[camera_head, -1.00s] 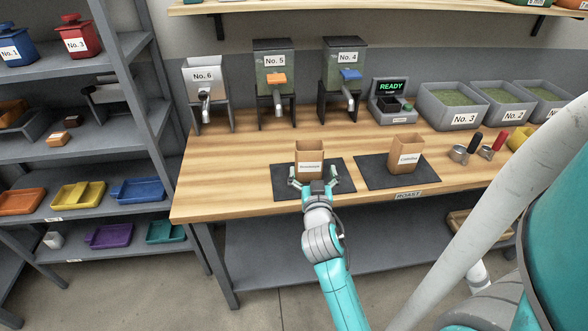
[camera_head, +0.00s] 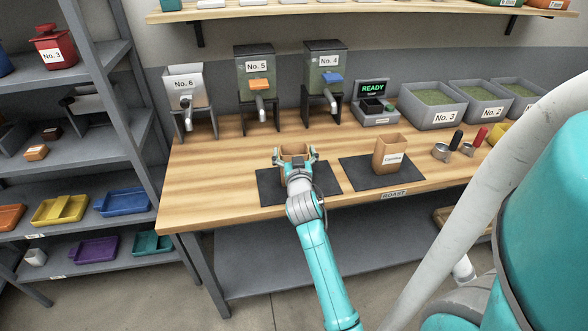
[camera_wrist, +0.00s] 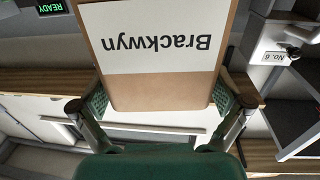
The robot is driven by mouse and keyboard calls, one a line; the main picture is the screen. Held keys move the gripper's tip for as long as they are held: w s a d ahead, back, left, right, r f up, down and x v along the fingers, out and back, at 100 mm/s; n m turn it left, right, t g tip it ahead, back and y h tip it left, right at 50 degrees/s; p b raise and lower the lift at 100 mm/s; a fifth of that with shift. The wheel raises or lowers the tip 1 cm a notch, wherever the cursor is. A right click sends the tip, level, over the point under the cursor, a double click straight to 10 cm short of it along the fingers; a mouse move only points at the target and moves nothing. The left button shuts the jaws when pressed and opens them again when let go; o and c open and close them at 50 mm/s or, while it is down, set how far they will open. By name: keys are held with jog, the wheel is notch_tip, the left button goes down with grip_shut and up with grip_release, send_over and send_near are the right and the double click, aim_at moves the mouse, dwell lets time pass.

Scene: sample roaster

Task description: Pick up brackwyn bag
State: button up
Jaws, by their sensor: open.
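The brackwyn bag (camera_wrist: 158,88) is a brown paper bag with a white label reading "Brackwyn", upside down in the wrist view. In the head view the brackwyn bag (camera_head: 294,149) stands on the left dark mat (camera_head: 325,185), mostly hidden behind my gripper. My gripper (camera_head: 295,157) is open, with one finger on each side of the bag. In the wrist view my gripper (camera_wrist: 163,106) has its fingers left and right of the bag's lower part in the picture. I cannot tell whether either finger touches it.
A second brown bag (camera_head: 389,155) stands on the right mat (camera_head: 350,170). Dispensers No. 6 (camera_head: 186,92), No. 5 (camera_head: 256,75) and No. 4 (camera_head: 325,70) stand behind. Bare wooden counter (camera_head: 225,150) lies around the left mat.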

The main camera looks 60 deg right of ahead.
jog(key=shift+d, duration=0.1)
jog(key=shift+c, duration=0.3)
jog(key=c, duration=1)
